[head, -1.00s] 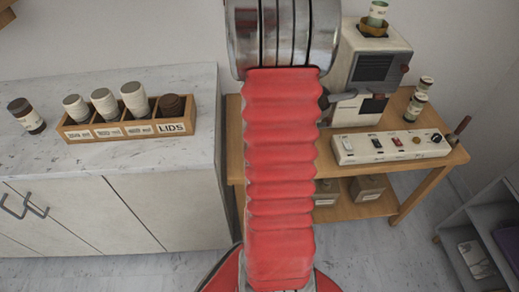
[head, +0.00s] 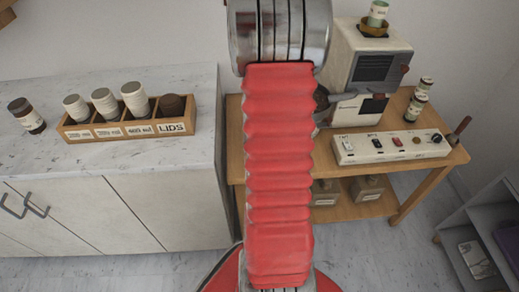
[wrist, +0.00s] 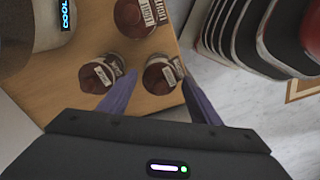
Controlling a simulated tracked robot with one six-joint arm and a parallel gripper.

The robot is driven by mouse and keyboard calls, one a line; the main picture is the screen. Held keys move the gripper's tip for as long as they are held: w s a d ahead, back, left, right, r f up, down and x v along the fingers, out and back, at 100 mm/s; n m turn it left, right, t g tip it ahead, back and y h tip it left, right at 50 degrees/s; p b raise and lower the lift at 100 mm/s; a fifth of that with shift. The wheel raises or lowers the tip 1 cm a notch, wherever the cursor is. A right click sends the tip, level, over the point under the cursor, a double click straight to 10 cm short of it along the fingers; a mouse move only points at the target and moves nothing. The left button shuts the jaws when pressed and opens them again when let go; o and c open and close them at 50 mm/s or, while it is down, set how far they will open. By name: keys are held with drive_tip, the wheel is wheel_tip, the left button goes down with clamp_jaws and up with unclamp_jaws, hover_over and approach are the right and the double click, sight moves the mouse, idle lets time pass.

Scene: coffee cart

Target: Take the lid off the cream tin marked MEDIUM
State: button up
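In the wrist view, several tins with dark red-brown lids stand on a wooden top: one tin (wrist: 160,76) shows between my fingertips, another tin (wrist: 100,73) is just left of the left finger, and a third tin (wrist: 134,16) is farther up. Their pale labels are too small to read, so I cannot tell which is MEDIUM. My gripper (wrist: 158,78) is open, its purple fingers on either side of the middle tin with no clear contact. In the head view, two cream tins stand right of the machine, one nearer (head: 415,106) and one farther (head: 425,87). My gripper is hidden there.
The cream machine (head: 368,70) and a switch panel (head: 390,147) stand on the wooden cart (head: 440,160). A grey shelf (head: 490,220) is at right.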

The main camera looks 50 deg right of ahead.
drive_tip(key=c, duration=0.9)
wheel_tip(320, 180, up, 10)
idle(0.4)
idle(0.4)
